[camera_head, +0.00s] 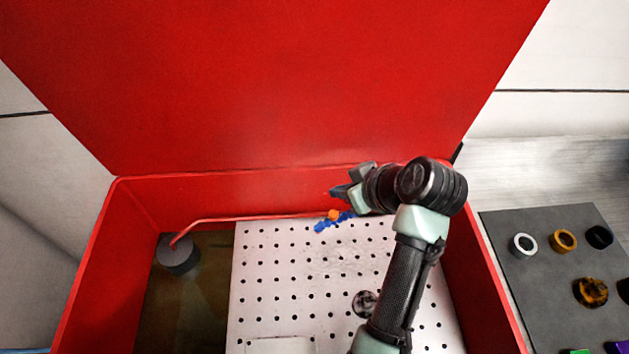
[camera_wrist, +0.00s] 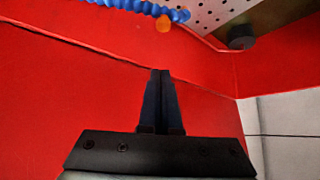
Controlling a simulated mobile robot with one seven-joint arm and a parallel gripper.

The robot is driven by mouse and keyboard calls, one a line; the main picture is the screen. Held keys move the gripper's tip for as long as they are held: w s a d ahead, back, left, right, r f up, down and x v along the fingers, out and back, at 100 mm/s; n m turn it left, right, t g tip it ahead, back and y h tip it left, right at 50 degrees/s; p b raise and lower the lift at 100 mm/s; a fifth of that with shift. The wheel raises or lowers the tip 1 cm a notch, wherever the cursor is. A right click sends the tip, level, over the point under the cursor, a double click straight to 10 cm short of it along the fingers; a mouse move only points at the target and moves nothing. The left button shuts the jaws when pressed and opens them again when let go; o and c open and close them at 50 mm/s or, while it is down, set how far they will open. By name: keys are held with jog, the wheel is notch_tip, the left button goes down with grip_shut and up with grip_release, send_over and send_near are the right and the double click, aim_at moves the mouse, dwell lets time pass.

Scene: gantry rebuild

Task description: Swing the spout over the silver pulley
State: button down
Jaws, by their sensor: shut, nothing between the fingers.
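The spout (camera_head: 322,226) is a short blue segmented hose with an orange piece (camera_head: 333,215), at the back edge of the perforated shelf. In the wrist view the blue hose (camera_wrist: 140,6) and orange piece (camera_wrist: 163,24) are at the top edge. My gripper (camera_head: 336,192) is shut and empty near the red back wall, just above the spout in the picture. In the wrist view its fingertips (camera_wrist: 160,75) are together and apart from the hose. A round dark and silvery part (camera_head: 364,303), possibly the silver pulley, lies on the shelf, partly hidden by my arm.
The shelf (camera_head: 262,290) sits inside a red tub (camera_head: 110,250) with a raised red lid (camera_head: 270,80). A grey mat (camera_head: 510,285) at right holds several rings and parts. The shelf's left half looks mostly clear.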

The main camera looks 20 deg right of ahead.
aim_at(332, 211)
jog(key=shift+w+f, duration=0.2)
jog(key=shift+w, duration=0.05)
jog(key=x, duration=0.9)
jog(key=s, duration=0.1)
jog(key=s+p, duration=0.2)
jog(key=s, duration=0.1)
jog(key=shift+d+f, duration=0.25)
jog(key=shift+d, duration=0.15)
